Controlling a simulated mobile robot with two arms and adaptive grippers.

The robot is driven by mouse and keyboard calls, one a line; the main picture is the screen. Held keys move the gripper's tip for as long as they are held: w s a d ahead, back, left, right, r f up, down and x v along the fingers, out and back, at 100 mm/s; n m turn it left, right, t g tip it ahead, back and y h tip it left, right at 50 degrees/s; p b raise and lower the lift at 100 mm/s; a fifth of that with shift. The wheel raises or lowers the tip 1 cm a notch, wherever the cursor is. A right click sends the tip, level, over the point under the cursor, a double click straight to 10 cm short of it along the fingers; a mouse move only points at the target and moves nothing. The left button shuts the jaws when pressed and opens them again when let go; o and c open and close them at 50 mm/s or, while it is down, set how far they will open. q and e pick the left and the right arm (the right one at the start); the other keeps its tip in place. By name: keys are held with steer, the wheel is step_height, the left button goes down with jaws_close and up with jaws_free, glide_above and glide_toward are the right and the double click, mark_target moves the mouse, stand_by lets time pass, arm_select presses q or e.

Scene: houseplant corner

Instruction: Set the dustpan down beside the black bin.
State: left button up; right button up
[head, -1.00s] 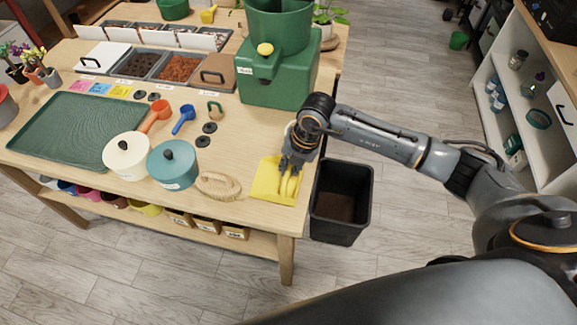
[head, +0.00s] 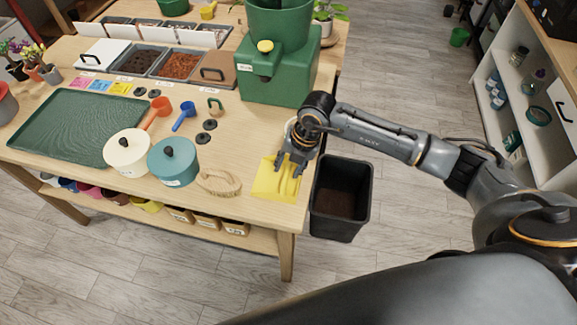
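The yellow dustpan (head: 272,184) lies flat on the wooden table at its front right corner. The black bin (head: 340,200) stands on the floor just right of that corner, with dark brown matter inside. My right gripper (head: 289,168) is just above the back part of the dustpan. Its fingers point down and look spread apart, with yellow showing between and below them. The fingers partly hide the dustpan's handle. My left gripper is out of view.
A hand brush (head: 218,183) lies left of the dustpan, beside a teal pot (head: 173,165) and a cream pot (head: 127,155). A green machine (head: 279,75) stands behind. Shelves (head: 520,105) stand at the right, with clear floor between.

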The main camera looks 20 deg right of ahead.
steer(key=b+v, duration=0.2)
steer(key=v, duration=0.9)
steer(key=shift+r+b, duration=0.25)
steer(key=shift+b, duration=0.1)
